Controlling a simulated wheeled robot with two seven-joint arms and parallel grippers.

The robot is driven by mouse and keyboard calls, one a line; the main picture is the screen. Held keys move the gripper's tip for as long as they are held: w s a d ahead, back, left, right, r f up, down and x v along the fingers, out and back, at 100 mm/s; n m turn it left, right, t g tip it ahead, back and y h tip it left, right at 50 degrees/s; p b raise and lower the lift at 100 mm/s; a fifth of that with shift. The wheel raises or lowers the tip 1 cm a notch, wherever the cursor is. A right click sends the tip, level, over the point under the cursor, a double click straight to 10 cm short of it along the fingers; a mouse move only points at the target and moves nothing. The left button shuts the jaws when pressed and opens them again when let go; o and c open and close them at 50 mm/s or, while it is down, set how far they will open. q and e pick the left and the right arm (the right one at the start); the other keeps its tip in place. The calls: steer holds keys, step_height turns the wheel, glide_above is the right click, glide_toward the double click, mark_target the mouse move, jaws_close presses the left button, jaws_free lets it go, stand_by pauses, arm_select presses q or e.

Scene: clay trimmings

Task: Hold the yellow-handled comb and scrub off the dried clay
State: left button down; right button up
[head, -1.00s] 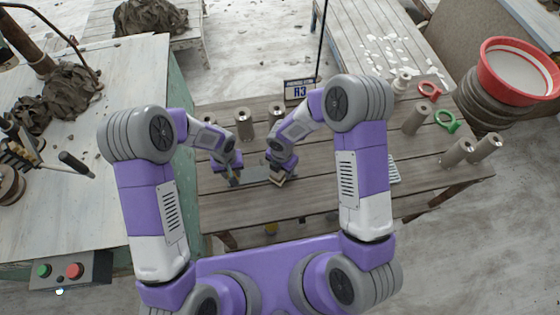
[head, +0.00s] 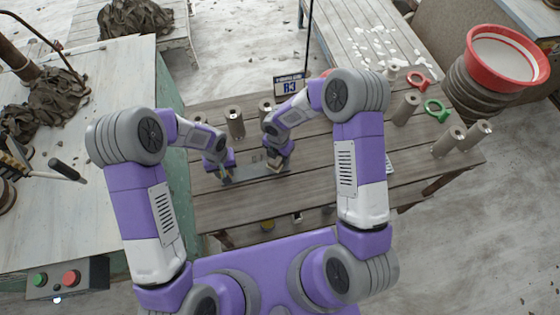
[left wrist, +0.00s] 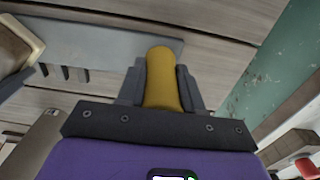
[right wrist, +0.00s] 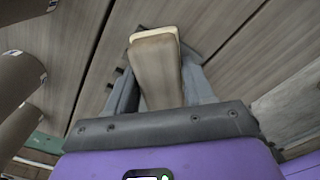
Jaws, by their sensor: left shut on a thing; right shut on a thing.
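My left gripper (head: 225,175) is shut on the yellow handle (left wrist: 163,80) of the comb, which also shows in the left wrist view as a grey flat plate (left wrist: 105,42) with dark teeth along one edge. In the head view the comb's grey plate (head: 250,172) spans between both grippers, above the table. My right gripper (head: 276,170) is shut on a brown wooden block (right wrist: 157,75) with a cream edge. The block is at the comb's end away from the handle; whether it touches is unclear. I cannot make out dried clay on the plate.
The slatted wooden table (head: 330,180) bears several grey-brown cylinders (head: 235,122) behind the grippers and at the right. A red ring (head: 419,79) and green ring (head: 437,110) lie at the right. A number sign (head: 289,85) stands at the back edge. The table's front middle is clear.

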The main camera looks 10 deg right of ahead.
steer(key=shift+w, duration=0.85)
steer(key=shift+r, duration=4.15)
